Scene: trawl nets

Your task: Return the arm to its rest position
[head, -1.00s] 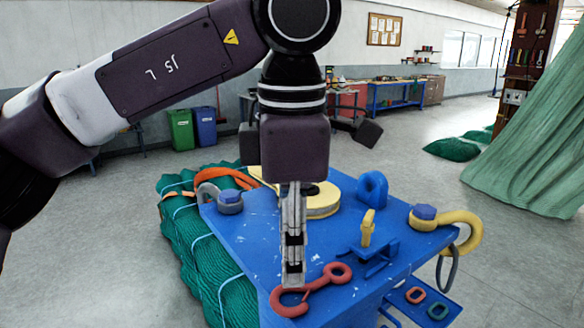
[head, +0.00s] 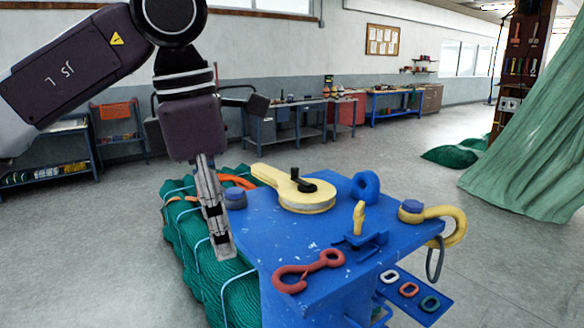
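My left arm comes in from the upper left. Its gripper (head: 222,250) points down over the left edge of the blue table (head: 300,236), in front of the green net bundle (head: 238,290). Its fingers look close together, but I see them nearly edge-on and cannot tell whether they are open or shut. No object shows between them. A red hook (head: 308,270) lies on the table's front part, apart from the gripper and to its right. My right gripper is not in view.
The table bears a yellow pulley block (head: 297,194), a blue ring (head: 365,186), a yellow upright piece (head: 359,217) and a yellow shackle (head: 440,220). A side shelf holds small links (head: 409,289). A green net (head: 530,130) hangs at right. Grey floor is open on the left.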

